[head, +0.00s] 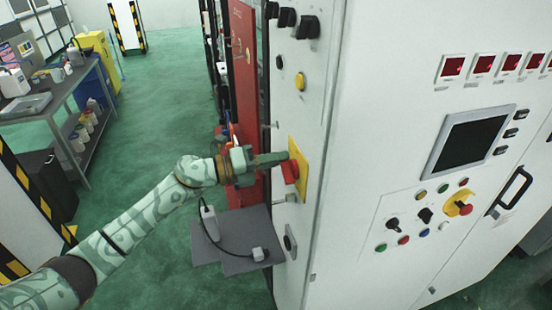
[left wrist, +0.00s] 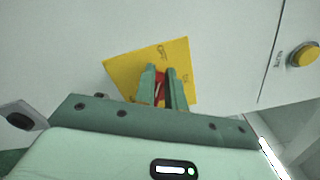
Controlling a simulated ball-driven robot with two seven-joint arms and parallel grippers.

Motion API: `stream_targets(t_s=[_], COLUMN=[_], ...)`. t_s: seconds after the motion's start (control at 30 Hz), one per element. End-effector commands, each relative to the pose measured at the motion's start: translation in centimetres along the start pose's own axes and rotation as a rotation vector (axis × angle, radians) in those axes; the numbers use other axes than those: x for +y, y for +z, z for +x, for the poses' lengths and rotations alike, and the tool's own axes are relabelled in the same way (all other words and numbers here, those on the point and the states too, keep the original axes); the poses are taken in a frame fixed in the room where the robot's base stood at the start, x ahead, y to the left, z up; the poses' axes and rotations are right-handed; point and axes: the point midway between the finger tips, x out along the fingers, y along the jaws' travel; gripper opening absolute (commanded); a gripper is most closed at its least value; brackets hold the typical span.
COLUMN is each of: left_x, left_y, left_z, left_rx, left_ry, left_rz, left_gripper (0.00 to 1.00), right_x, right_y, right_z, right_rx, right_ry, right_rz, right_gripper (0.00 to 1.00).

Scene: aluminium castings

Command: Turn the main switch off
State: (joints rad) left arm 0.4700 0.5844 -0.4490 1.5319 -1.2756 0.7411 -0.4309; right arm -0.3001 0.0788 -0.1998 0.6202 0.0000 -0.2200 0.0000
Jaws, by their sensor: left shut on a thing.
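The main switch is a red handle (head: 290,172) on a yellow plate (head: 302,160), on the narrow side of the white cabinet. In the left wrist view the yellow plate (left wrist: 128,67) looks tilted, and a bit of the red handle (left wrist: 160,90) shows between the green fingers. My left gripper (head: 277,160) reaches it from the left and is shut on the red handle; it also shows in the left wrist view (left wrist: 165,72). The fingers hide much of the handle, and the small markings on the plate are too small to read. My right gripper is not in view.
A grey shelf (head: 245,232) with a corded device sticks out below the switch. A yellow button (head: 299,81) and black knobs (head: 306,27) sit above. The cabinet front (head: 390,120) has displays, a screen and buttons. A red panel (head: 246,80) stands behind my gripper.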

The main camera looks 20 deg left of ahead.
Motion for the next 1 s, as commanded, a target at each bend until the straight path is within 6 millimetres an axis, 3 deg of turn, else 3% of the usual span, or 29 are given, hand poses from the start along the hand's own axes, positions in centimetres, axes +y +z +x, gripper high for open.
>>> stream_targets(t_s=[0.03,0.1,0.13,0.2,0.6,0.77,1.0], left_x=[0.7,0.6,0.6,0.6,0.5,0.7,0.9], left_y=[-0.9,-0.9,-0.9,-0.9,-0.7,-0.7,-0.8], left_z=[0.0,0.0,0.0,0.1,-0.5,-3.4,-10.0], left_rx=[0.017,0.017,0.017,0.017,0.011,0.01,0.011], left_ry=[0.009,0.009,0.008,0.008,0.007,0.008,0.01], left_rz=[-0.011,-0.011,-0.011,-0.01,-0.006,-0.003,-0.005], left_gripper=[0.0,0.0,0.17,0.34,0.34,0.34,0.34], right_x=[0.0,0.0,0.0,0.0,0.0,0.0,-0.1], right_y=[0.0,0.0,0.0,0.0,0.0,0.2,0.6], right_z=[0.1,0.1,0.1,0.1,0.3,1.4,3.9], right_rx=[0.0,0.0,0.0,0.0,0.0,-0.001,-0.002], right_ry=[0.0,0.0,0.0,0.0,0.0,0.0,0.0], right_rz=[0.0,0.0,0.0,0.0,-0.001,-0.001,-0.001], right_gripper=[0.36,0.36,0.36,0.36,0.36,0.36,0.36])
